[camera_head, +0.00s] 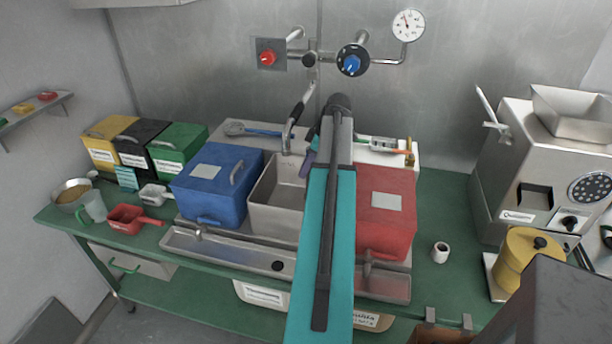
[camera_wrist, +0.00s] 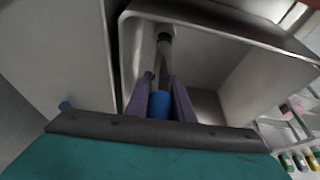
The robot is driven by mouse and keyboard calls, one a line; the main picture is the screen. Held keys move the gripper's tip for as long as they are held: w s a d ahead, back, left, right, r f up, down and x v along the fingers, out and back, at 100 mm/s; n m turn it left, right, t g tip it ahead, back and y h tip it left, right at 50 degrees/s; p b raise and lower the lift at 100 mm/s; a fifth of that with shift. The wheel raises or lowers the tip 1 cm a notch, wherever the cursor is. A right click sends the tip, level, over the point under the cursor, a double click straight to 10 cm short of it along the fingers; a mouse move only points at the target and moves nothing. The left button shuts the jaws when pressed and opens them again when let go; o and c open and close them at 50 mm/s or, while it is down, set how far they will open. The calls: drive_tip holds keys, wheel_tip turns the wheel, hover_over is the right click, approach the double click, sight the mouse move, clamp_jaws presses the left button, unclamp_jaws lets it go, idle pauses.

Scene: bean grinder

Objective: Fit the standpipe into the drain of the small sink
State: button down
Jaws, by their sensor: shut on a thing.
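The small sink (camera_head: 262,215) is a grey metal basin between a blue box and a red box; my arm covers its right part. Its inner wall also shows in the wrist view (camera_wrist: 240,68). In the wrist view my gripper (camera_wrist: 161,80) has two purple fingers shut on the blue part of the standpipe (camera_wrist: 161,104). A grey tube runs on from the blue part to a dark end against the sink's inside. I cannot tell whether that end touches the sink. The drain is not visible. In the head view only a purple bit of the gripper shows beside the arm.
The blue box (camera_head: 212,188) stands close left of the sink and the red box (camera_head: 388,190) close right. A tap (camera_head: 294,125) reaches over the sink's back. A metal trough (camera_head: 230,252) runs along the front. A small white cup (camera_head: 440,252) stands to the right.

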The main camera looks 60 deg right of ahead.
drive_tip(key=shift+f, duration=0.1)
drive_tip(key=shift+f+p, duration=0.5)
drive_tip(key=shift+f, duration=1.35)
drive_tip(key=shift+f, duration=0.2)
drive_tip(key=c, duration=1.5)
unclamp_jaws()
drive_tip(key=shift+c, duration=0.2)
drive_tip(key=shift+r, duration=0.1)
drive_tip(key=b+v, duration=0.2)
drive_tip(key=v, duration=1)
drive_tip(key=shift+b, duration=0.4)
drive_tip(key=shift+r, duration=0.1)
